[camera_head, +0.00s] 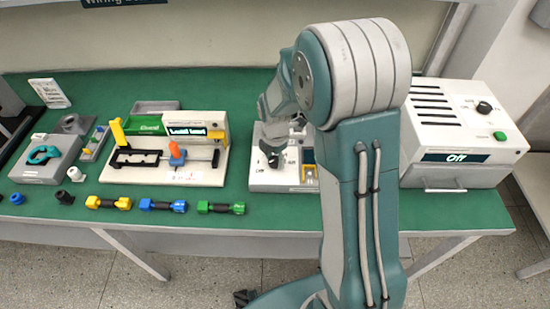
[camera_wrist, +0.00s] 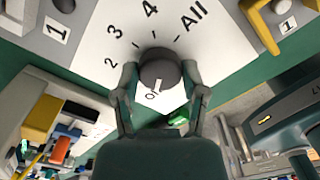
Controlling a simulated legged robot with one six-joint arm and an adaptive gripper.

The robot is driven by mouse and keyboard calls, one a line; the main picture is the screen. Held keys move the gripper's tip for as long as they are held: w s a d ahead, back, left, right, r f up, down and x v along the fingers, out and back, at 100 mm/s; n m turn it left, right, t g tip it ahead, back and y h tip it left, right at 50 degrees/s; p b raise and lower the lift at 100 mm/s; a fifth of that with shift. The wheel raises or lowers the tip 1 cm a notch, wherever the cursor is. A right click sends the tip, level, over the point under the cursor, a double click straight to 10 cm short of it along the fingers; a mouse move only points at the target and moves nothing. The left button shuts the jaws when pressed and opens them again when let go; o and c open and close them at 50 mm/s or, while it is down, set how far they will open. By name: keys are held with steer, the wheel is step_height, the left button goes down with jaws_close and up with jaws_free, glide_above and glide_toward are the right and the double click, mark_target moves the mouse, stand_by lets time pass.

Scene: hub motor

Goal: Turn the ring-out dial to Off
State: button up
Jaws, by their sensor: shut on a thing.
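The ring-out dial (camera_wrist: 160,68) is a dark round knob on a white panel (camera_wrist: 95,30) printed 2, 3, 4 and All, seen from above in the wrist view. Its white pointer mark is on the near side, towards a small, partly hidden label that looks like Off. My gripper (camera_wrist: 160,72) has one finger on each side of the knob and is shut on it. In the head view my gripper (camera_head: 272,150) is down over the white panel unit (camera_head: 270,180), and it hides the dial.
A white oven-like box (camera_head: 455,135) with a black knob, green button and Off display stands right of my arm. A slider fixture (camera_head: 165,160) stands to the left. Several coloured dumbbell-shaped parts (camera_head: 162,205) lie along the green table's front edge (camera_head: 270,215).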

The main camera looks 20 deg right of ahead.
mark_target(274, 160)
steer(key=shift+w+n, duration=0.1)
steer(key=shift+n, duration=0.2)
steer(key=o, duration=1.1)
steer(key=shift+o, duration=0.2)
step_height(274, 160, up, 12)
steer(key=shift+a+f, duration=0.1)
